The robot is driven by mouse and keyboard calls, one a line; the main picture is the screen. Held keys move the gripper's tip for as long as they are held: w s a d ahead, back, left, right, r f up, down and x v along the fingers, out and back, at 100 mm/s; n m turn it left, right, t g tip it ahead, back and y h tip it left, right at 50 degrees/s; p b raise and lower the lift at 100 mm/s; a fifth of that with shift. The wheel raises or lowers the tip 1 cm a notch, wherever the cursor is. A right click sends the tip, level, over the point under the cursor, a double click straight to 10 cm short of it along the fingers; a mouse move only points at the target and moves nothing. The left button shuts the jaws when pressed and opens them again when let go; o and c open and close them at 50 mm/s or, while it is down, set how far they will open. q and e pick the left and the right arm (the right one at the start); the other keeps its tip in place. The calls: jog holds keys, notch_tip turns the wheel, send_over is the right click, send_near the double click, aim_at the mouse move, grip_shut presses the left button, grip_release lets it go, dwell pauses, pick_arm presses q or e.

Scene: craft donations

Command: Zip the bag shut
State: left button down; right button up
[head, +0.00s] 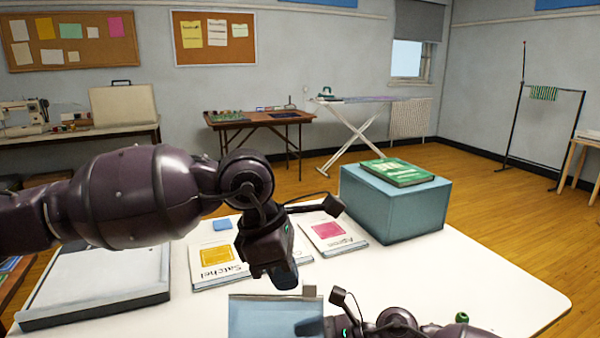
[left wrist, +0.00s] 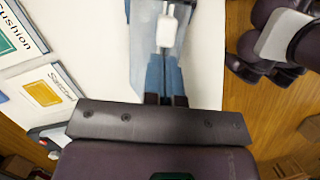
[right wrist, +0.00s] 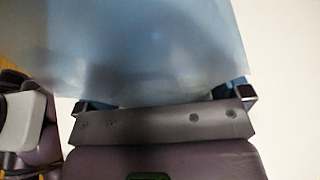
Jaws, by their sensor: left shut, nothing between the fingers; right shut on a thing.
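The bag (head: 262,318) is a translucent pale-blue pouch at the bottom centre of the head view, above the white table. A small pale block (head: 309,291), perhaps the zip slider, shows at its top right corner; it also shows in the left wrist view (left wrist: 166,30). My right gripper (head: 308,327) is shut on the bag at its right side; the bag (right wrist: 150,45) fills much of the right wrist view. My left gripper (head: 284,277) is shut and empty, just above the bag; its fingertips (left wrist: 163,66) lie close to the bag. I cannot tell how far the zip is closed.
A blue box (head: 395,205) with a green book (head: 397,172) on it stands at the table's back right. A grey-white board (head: 100,280) is at left.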

pick_arm(q)
jog(key=d+v, duration=0.1)
jog(key=v, duration=0.6)
jog(key=shift+r, duration=0.15)
dwell(0.6)
pick_arm(e)
jog(key=o, duration=0.3)
jog(key=shift+o, duration=0.2)
jog(key=shift+d, duration=0.15)
